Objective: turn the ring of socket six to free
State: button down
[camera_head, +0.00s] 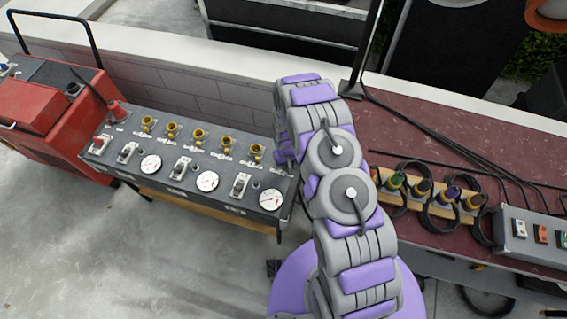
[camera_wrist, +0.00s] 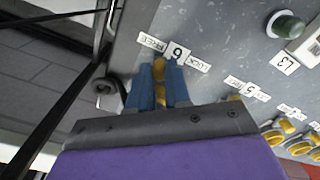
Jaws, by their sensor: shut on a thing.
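In the wrist view, the yellow ring of socket six (camera_wrist: 160,70) shows between the two blue fingers of my gripper (camera_wrist: 161,84). My gripper is shut on it, one finger on each side. A white "6" label (camera_wrist: 177,51) sits just past the fingertips, with a "FREE" label (camera_wrist: 152,42) to its left and a "LOCK" label (camera_wrist: 199,62) to its right. My gripper body hides much of the ring, and I cannot tell which label it points to. In the head view my arm hides socket six and my gripper.
The grey socket panel (camera_head: 180,172) carries several yellow sockets, gauges and switches. Socket five's label (camera_wrist: 250,95) is right of my gripper in the wrist view. A red machine (camera_head: 42,108) stands left; a dark red bench (camera_head: 430,125) with cabled plugs stands right.

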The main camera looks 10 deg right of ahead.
jog(key=shift+w+d+n, duration=0.1)
jog(key=shift+d+n, duration=0.25)
jog(key=shift+n, duration=0.35)
jog(key=shift+r, duration=0.1)
jog(key=c, duration=1.1)
grip_release()
jog(key=shift+o, duration=0.2)
notch_tip(320, 180, up, 17)
jog(key=p, duration=0.1)
